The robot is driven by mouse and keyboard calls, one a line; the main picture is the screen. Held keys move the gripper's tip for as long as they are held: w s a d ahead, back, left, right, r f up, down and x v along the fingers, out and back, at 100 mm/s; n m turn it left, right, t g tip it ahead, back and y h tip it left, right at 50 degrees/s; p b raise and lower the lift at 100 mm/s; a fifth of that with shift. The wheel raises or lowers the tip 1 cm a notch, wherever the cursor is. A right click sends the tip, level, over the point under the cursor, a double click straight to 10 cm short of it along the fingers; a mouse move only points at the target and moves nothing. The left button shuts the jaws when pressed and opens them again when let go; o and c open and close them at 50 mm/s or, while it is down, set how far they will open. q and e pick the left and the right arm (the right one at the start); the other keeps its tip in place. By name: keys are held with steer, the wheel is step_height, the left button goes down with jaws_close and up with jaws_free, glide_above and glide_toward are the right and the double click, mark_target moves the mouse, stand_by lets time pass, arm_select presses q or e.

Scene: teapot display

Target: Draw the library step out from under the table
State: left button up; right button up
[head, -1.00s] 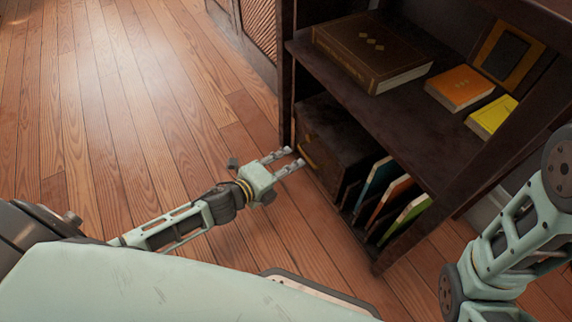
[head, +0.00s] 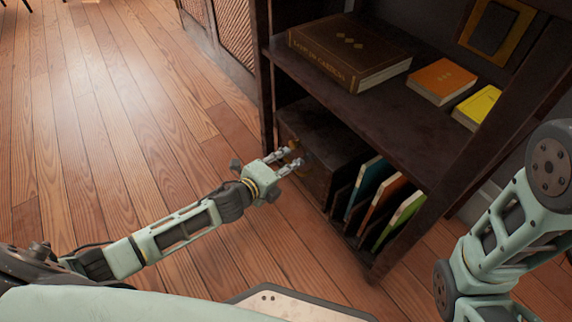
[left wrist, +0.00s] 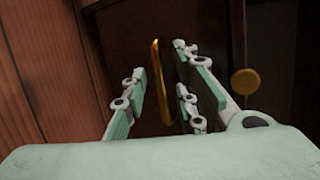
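The dark wooden box that looks to be the library step (head: 325,137) stands low under the dark table or shelf unit (head: 345,78). Its front face (left wrist: 130,25) fills the back of the left wrist view. An upright brass handle (left wrist: 157,85) is on that face. My left gripper (head: 292,157) is at the box's front. In the head view the fingers partly hide the handle. My right gripper is out of view.
Thin upright books (head: 366,186) stand in slots beside the box. A large brown book (head: 350,50), an orange book (head: 442,80) and a yellow book (head: 478,107) lie above. A brass knob (left wrist: 245,82) is right of the handle. Open floor (head: 120,140) lies left.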

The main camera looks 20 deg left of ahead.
arm_select(q)
jaws_close()
stand_by(0.6)
